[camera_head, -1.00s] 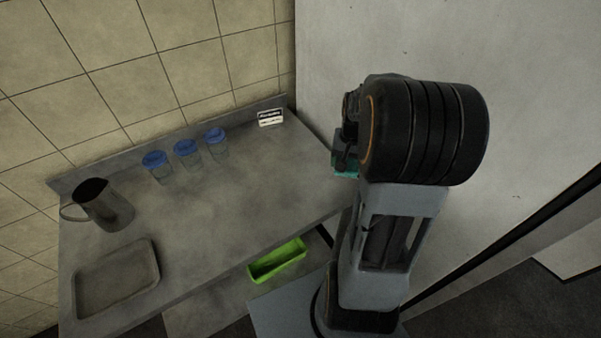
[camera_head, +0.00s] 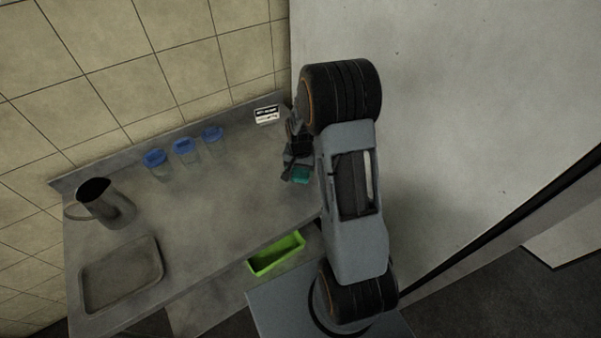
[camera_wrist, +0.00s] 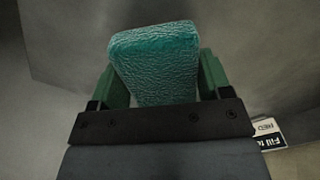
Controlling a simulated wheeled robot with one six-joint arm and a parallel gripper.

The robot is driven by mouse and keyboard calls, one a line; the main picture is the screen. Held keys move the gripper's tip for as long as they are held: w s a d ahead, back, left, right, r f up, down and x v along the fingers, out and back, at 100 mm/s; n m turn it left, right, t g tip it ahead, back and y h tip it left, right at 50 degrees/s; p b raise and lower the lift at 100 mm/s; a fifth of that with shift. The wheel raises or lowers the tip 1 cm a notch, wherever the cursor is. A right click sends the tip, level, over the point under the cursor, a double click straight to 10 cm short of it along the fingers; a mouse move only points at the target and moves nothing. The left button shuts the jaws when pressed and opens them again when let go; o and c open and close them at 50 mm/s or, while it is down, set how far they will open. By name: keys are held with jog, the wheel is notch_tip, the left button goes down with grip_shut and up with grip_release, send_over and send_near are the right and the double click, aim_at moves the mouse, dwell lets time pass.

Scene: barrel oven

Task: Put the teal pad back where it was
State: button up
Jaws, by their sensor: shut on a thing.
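The teal pad (camera_wrist: 160,62) is a textured block between the two green fingers of my gripper (camera_wrist: 158,80) in the wrist view. My gripper is shut on it. In the head view the teal pad (camera_head: 301,174) shows below my gripper (camera_head: 295,170), at the right end of the grey counter (camera_head: 225,205). It looks held above the counter, but the exact gap cannot be told. Part of the pad is hidden by the gripper.
Several items stand on the counter: a metal pitcher (camera_head: 108,203), a grey tray (camera_head: 122,272) and blue-lidded jars (camera_head: 186,150). A small sign (camera_head: 266,115) is at the back; it also shows in the wrist view (camera_wrist: 268,135). A green bin (camera_head: 276,254) sits below the front edge. A pale wall (camera_head: 440,110) rises at right.

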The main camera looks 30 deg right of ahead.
jog(key=shift+f, duration=1.25)
jog(key=shift+f, duration=0.1)
jog(key=o, duration=0.9)
